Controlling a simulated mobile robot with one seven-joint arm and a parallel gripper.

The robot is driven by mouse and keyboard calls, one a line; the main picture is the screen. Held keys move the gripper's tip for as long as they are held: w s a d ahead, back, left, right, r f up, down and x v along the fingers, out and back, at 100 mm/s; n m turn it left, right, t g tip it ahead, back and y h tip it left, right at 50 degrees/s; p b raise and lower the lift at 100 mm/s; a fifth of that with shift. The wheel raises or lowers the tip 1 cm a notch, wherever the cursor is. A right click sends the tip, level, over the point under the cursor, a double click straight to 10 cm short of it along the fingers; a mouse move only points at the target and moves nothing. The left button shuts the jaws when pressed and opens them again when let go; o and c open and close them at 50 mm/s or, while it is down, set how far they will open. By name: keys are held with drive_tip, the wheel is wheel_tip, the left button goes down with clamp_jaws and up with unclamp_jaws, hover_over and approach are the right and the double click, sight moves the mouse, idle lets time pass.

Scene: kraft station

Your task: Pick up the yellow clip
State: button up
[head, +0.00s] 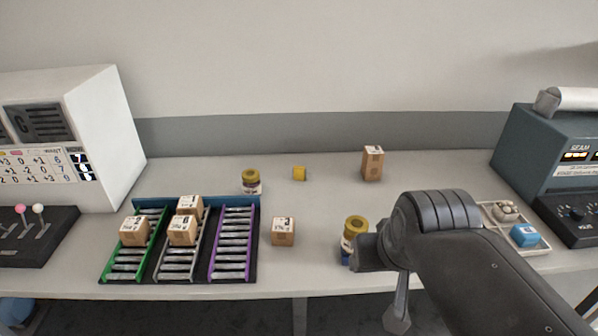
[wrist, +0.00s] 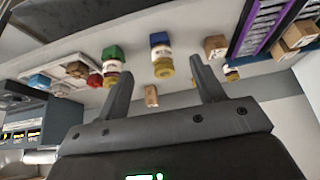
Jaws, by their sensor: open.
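The yellow clip (head: 299,173) is a small yellow block-like shape on the back part of the table in the head view. It stands between a yellow-lidded jar (head: 251,181) and a tall cardboard box (head: 372,163). I cannot make it out in the wrist view, where a finger may cover it. My gripper (wrist: 160,67) is open, with its two fingers apart and nothing held between them. In the head view my arm comes in from the lower right and mostly hides the gripper, which is right of and nearer than the clip.
Another yellow-lidded jar (head: 353,232) stands close beside my arm. A small box (head: 283,232) is at the front middle. A rack (head: 122,277) with several boxes is left. A tray (head: 541,248) and a dark machine (head: 535,140) are right. Table around the clip is clear.

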drive_tip(key=w+a+r, duration=0.1)
drive_tip(key=w+r, duration=0.4)
drive_tip(key=w, duration=0.8)
drive_tip(key=m+g+h, duration=0.1)
drive_tip(key=m, duration=0.2)
hover_over(299, 168)
drive_tip(key=s, duration=0.4)
wheel_tip(299, 168, down, 16)
drive_tip(key=x, duration=0.7)
drive_tip(key=a+x, duration=0.1)
drive_tip(key=x, duration=0.3)
drive_tip(key=shift+w+d, duration=0.1)
drive_tip(key=shift+w, duration=0.1)
drive_tip(key=shift+c, duration=0.4)
drive_tip(key=c, duration=1)
drive_tip(key=shift+o, duration=0.2)
drive_tip(key=shift+r, duration=0.15)
